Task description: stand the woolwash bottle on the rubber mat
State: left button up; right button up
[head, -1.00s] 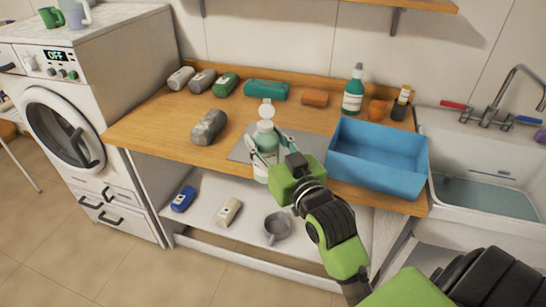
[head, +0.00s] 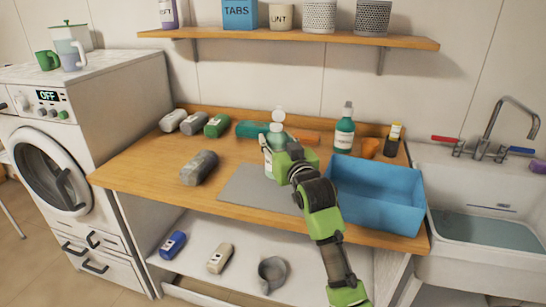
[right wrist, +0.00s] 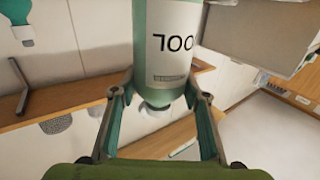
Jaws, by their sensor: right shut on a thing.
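The woolwash bottle (head: 277,134), pale green with a white cap and a white label, is upright in the head view. My right gripper (head: 272,147) is shut around its body. In the right wrist view the bottle (right wrist: 165,40) fills the middle, its label lettering upside down, between the two fingers of the gripper (right wrist: 160,95). The rubber mat (head: 255,188) is a flat grey sheet on the wooden counter. My left gripper is not in view.
A blue bin (head: 378,205) stands right of the mat. A grey rolled item (head: 199,168) lies to its left. Several rolls and a teal pack (head: 251,129) lie along the back. A pump bottle (head: 344,135) stands at the back right. A wall shelf (head: 290,38) hangs above.

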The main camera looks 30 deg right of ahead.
jog(key=w+f, duration=0.2)
jog(key=f, duration=0.1)
jog(key=shift+w+d+f, duration=0.2)
jog(key=shift+w+d, duration=0.15)
jog(key=shift+d, duration=0.05)
jog(key=shift+f+p, duration=0.3)
jog(key=shift+f, duration=1.25)
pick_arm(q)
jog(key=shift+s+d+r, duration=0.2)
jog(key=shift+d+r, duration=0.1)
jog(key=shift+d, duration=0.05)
pick_arm(e)
jog(key=shift+f, duration=0.1)
jog(key=o, duration=1.2)
jog(key=shift+c, duration=0.2)
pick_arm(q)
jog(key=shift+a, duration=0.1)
